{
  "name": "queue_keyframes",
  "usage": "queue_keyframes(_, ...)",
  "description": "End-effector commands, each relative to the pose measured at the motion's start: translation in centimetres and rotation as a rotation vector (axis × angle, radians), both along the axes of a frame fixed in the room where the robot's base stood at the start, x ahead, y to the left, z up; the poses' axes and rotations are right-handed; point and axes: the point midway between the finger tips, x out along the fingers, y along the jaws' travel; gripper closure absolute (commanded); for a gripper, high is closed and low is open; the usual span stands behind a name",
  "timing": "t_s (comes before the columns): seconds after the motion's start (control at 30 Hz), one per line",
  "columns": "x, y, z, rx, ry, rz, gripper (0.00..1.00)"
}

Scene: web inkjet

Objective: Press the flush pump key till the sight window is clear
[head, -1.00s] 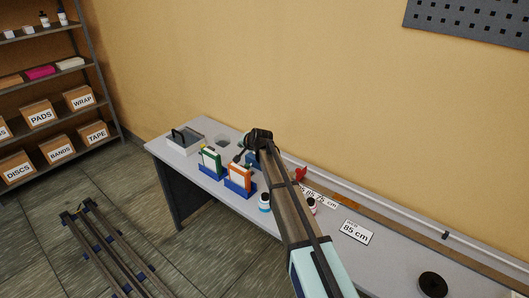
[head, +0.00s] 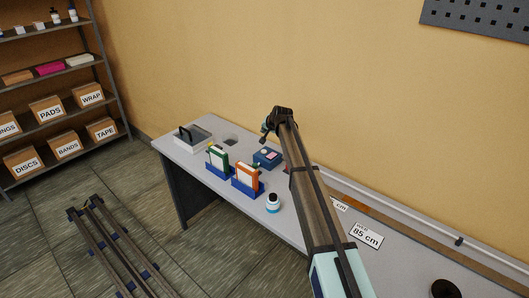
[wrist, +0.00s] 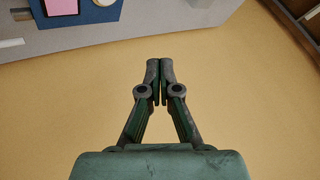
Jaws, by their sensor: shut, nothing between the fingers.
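A blue device (head: 268,158) sits on the grey bench, just below my arm's end in the head view. Its top has a pink window (wrist: 62,6) and a pale round part (wrist: 104,2), both cut by the top edge of the wrist view. I cannot tell for sure which part is the pump key. The window looks pink, not clear. My gripper (wrist: 160,66) is shut and empty, apart from the device, with the tan wall behind its fingers. In the head view, my gripper (head: 264,138) is small and dark, near the wall.
Holders with a green-edged pack (head: 218,158) and an orange-edged pack (head: 246,176) stand left of the device. A bottle (head: 273,204) stands in front. An "85 cm" sign (head: 367,236) lies to the right.

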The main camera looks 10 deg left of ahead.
Motion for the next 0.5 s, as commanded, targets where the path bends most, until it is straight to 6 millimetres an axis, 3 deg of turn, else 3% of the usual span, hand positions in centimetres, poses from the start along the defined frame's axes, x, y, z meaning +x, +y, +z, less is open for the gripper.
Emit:
queue_keyframes(0.27,0.0,0.0,-1.8,0.0,0.001,0.001,1.0)
queue_keyframes(0.5,0.0,0.0,-4.7,-0.001,0.001,0.0,1.0)
